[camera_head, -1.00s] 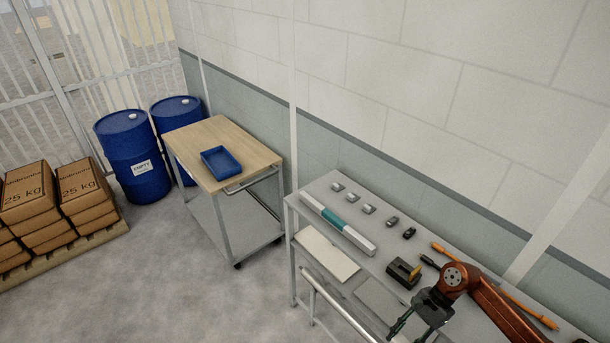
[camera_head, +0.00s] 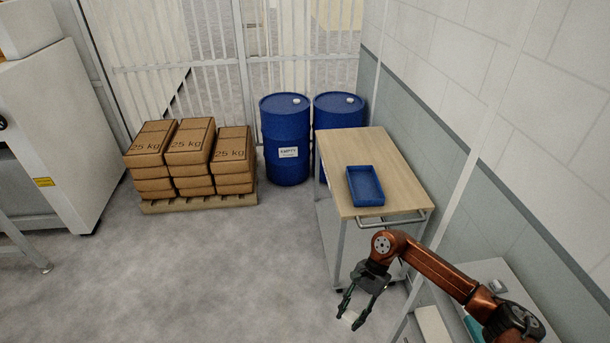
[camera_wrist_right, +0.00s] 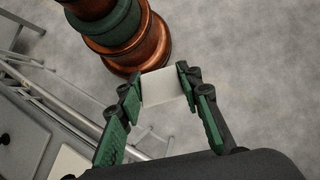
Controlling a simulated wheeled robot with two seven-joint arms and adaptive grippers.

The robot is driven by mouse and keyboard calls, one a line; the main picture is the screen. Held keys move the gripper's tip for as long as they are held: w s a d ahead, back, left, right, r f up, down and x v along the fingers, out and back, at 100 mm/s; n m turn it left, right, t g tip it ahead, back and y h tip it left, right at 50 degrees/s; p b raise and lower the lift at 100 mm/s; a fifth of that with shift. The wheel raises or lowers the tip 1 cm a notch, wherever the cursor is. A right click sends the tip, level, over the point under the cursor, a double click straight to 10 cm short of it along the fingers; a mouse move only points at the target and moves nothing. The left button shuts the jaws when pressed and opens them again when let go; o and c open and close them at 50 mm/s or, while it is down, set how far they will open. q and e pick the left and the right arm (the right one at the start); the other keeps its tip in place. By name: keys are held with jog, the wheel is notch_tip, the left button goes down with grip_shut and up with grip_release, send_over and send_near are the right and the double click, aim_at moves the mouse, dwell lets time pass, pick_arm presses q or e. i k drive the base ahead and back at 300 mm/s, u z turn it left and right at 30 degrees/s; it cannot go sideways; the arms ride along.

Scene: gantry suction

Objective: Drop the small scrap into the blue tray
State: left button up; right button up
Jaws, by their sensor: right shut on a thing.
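The blue tray (camera_head: 365,187) sits on the wooden top of a wheeled cart, and it looks empty. My right gripper (camera_head: 352,314) is in front of the cart and below its top, over the floor. It is shut on a small pale scrap (camera_head: 350,316). In the right wrist view the scrap (camera_wrist_right: 162,86) is a flat whitish piece between the green-padded fingers of the gripper (camera_wrist_right: 160,95). My left gripper is not in view.
The cart's wooden top (camera_head: 393,160) has a metal handle (camera_head: 392,220) on its near side. Blue drums (camera_head: 286,150) and a pallet of brown sacks (camera_head: 190,155) stand behind and left. A grey bench lies under my right arm.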

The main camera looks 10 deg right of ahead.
aim_at(365, 193)
jog(key=u, duration=0.35)
jog(key=i, duration=1.65)
jog(key=z, duration=0.55)
jog(key=i, duration=1.15)
jog(key=z, duration=1.25)
jog(key=i, duration=0.45)
jog(key=z, duration=0.45)
